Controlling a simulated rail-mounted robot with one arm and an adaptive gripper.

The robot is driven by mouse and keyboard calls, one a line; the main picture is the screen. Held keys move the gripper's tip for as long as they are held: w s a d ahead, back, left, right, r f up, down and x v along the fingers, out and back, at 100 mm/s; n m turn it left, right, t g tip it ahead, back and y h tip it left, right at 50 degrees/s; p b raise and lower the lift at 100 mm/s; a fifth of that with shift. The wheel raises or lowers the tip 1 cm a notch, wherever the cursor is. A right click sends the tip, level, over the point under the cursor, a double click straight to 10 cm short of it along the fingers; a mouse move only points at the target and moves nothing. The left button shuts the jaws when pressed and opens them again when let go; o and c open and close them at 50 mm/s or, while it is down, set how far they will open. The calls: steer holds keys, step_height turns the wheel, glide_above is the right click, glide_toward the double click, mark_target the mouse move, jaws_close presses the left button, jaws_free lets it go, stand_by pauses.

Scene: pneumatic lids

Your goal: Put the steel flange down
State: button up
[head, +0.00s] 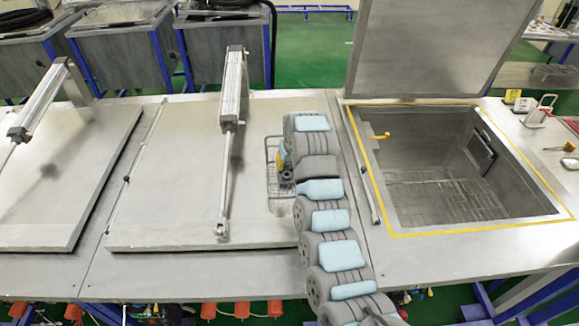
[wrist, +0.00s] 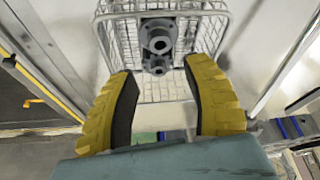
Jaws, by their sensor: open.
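The steel flange (wrist: 158,37) is a dark grey part with a round, bored hub. It rests in a wire basket (wrist: 205,20), near its middle in the wrist view. A smaller grey round part (wrist: 156,66) shows just below it; I cannot tell whether it belongs to the flange. My gripper (wrist: 158,76) is open, its yellow fingers spread either side below the flange and not closed on it. In the head view the basket (head: 274,187) sits on the right part of the middle closed lid (head: 170,180). My gripper (head: 283,160) is over it, and my arm hides much of the basket and the flange.
A pneumatic cylinder (head: 233,90) with its rod stands over the middle lid, left of my arm. To the right, an open tank (head: 440,175) has a yellow-edged rim and a raised lid (head: 430,50). Another closed lid (head: 50,180) lies at the left.

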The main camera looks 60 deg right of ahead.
steer(key=shift+v, duration=1.2)
